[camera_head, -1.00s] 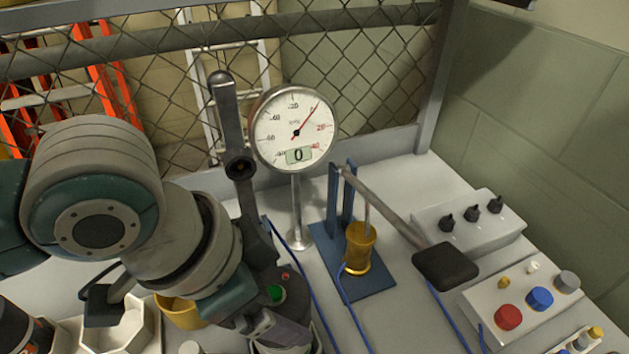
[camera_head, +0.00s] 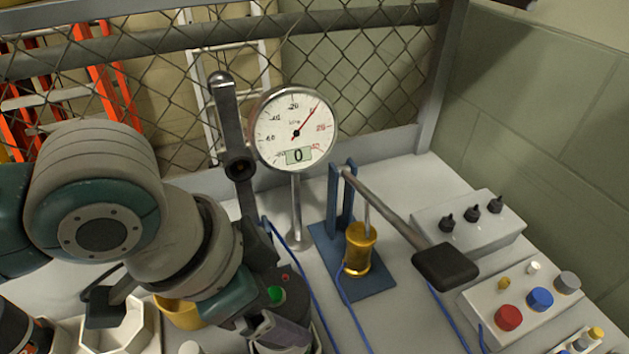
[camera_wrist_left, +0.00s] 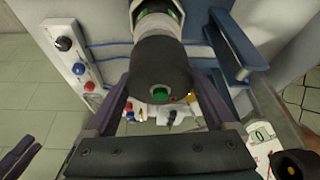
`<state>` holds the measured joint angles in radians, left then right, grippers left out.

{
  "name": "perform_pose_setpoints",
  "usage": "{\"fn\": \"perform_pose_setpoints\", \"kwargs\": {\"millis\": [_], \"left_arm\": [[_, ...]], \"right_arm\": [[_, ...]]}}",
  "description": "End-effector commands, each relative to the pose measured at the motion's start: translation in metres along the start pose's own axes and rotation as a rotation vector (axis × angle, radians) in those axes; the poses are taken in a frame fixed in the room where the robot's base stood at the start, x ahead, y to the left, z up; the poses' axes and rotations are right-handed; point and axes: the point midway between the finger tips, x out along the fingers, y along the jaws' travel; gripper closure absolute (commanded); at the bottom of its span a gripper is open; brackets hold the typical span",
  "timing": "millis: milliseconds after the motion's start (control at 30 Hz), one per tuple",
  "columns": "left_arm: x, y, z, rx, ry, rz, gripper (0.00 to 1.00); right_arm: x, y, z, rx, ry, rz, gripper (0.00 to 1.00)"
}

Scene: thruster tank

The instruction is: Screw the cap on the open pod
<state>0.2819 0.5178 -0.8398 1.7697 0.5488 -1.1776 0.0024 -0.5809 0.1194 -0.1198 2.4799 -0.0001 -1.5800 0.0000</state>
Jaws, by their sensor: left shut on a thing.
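A dark cylindrical cap (camera_wrist_left: 160,70) with a green button on its end face sits between the fingers of my left gripper (camera_wrist_left: 160,95). I cannot tell whether the thread is engaged. Two dark fingers of my right gripper (camera_wrist_left: 22,155) show at the wrist view's lower left edge, apart.
A round gauge (camera_head: 295,128) reading 0 stands behind. Right of it are a blue lever press (camera_head: 342,205) with a brass cylinder (camera_head: 360,247), a knob box (camera_head: 470,222) and a button panel (camera_head: 478,300). A white tray (camera_head: 148,335) and yellow container (camera_head: 180,314) stand left.

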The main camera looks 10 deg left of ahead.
Motion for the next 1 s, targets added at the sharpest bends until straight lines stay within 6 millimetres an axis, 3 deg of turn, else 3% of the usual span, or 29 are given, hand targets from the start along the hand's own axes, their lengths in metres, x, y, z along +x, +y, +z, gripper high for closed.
{"fn": "perform_pose_setpoints", "kwargs": {"millis": [1000], "left_arm": [[0.0113,0.0004,0.0045,0.0,0.0,0.0,0.67]], "right_arm": [[0.004,0.0,0.0007,0.0,0.002,0.0,0.35]]}}
